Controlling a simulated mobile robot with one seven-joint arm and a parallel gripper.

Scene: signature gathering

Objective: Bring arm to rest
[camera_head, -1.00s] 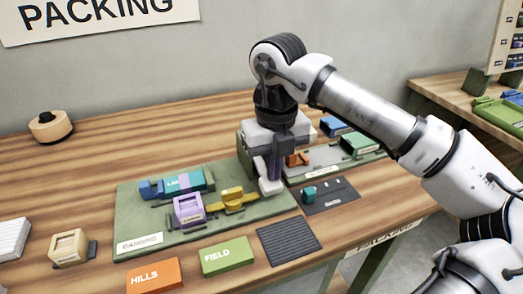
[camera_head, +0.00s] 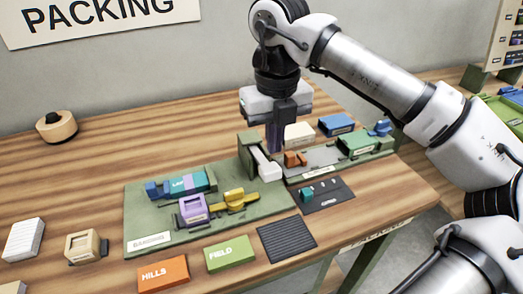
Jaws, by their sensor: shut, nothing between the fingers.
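My gripper (camera_head: 274,142) hangs pointing down over the back of the packing table (camera_head: 90,166). Its narrow fingers are shut and empty, just behind the green block with a white lever (camera_head: 263,163) at the right end of the green board (camera_head: 143,217). My arm reaches in from the right side of the view. I cannot tell the exact gap between the fingertips and the things behind the block.
In front lie an orange HILLS block (camera_head: 163,273), a green FIELD block (camera_head: 230,254) and a dark ribbed pad (camera_head: 287,240).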

